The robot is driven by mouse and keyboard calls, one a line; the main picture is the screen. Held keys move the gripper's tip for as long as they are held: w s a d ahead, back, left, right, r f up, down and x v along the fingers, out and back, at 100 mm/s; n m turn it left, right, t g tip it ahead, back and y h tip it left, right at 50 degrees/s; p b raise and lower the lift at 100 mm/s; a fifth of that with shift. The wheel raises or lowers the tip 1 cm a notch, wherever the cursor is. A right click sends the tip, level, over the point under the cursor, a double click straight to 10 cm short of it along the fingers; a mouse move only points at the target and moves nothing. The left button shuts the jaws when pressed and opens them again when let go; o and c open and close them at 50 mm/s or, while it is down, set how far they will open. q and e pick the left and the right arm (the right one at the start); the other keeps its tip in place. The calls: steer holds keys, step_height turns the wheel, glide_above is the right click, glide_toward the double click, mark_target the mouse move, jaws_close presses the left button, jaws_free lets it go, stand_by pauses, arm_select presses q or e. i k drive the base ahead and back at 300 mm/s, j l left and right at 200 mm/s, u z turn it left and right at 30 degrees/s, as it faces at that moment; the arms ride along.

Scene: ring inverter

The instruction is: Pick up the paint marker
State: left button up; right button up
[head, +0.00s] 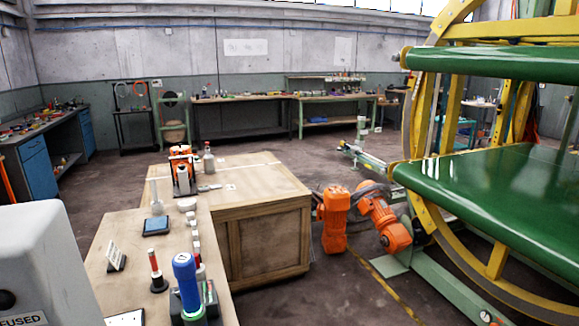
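No gripper of mine shows in the head view. A slim upright item (154,264) with a red top, a pale middle and a dark base stands on the near bench and looks like a marker. A similar red-and-white item (197,262) stands to its right, partly hidden behind a thick blue-handled tool (186,280). I cannot tell for certain which of these is the paint marker. Nothing of mine is seen touching either one.
The wooden bench (122,235) also bears a small sign (116,257), a dark tablet-like pad (156,226) and several small white pieces. A wooden crate (268,240) adjoins it. A grey casing (45,262) fills the lower left. A yellow-green ring machine (480,175) stands right.

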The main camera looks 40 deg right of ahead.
mark_target(157, 273)
steer(key=k+z, duration=0.15)
steer(key=k, duration=0.5)
steer(key=l+z, duration=0.1)
steer(key=z, duration=2.35)
steer(key=i+z, duration=0.45)
steer(key=i, duration=0.25)
steer(key=i+j+z, duration=0.2)
steer(key=i+z, duration=0.3)
steer(key=i, duration=0.2)
steer(key=i+j, duration=0.2)
steer(key=i, duration=0.15)
steer(key=i+j, duration=0.2)
steer(key=i, duration=0.2)
steer(key=u, duration=4.45)
steer(key=i+l+u, duration=0.1)
steer(key=i+l, duration=0.15)
steer(key=i+l+u, duration=0.25)
steer(key=i+l, duration=0.2)
steer(key=l, duration=0.25)
steer(key=i+l+u, duration=0.15)
steer(key=l, duration=0.2)
steer(key=i+l+u, duration=0.1)
steer(key=i+l, duration=0.15)
steer(key=i+l+u, duration=0.1)
steer(key=l, duration=0.4)
steer(key=i, duration=0.1)
